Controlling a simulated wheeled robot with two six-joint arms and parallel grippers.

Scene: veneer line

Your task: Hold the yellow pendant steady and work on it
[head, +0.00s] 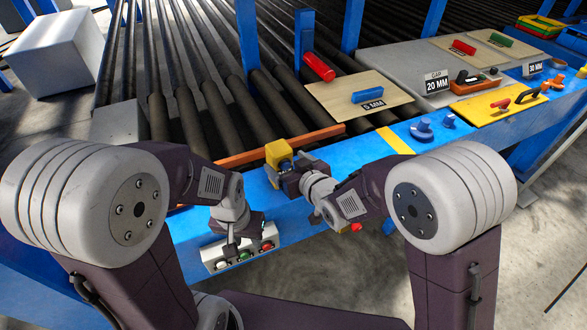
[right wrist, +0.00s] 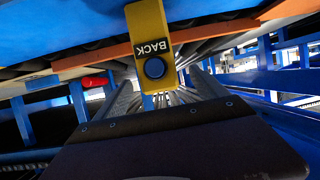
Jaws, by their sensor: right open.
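The yellow pendant (head: 278,152) is at the front edge of the blue frame, in the middle of the head view. In the right wrist view the pendant (right wrist: 146,22) shows a black BACK label and a round blue button. My right gripper (head: 284,174) is open, close to the pendant. In the right wrist view its two fingers (right wrist: 160,92) are spread, with the pendant's button end between their tips; contact cannot be told. My left gripper (head: 231,247) is low over a grey button box; its jaw opening is not clear.
The button box (head: 215,252) has white, green and red buttons. An orange bar (head: 240,157) runs beside the rollers. A board (head: 335,108) with a blue block, a red cylinder (head: 318,67), blue knobs (head: 421,130) and a yellow board (head: 485,113) lie to the right.

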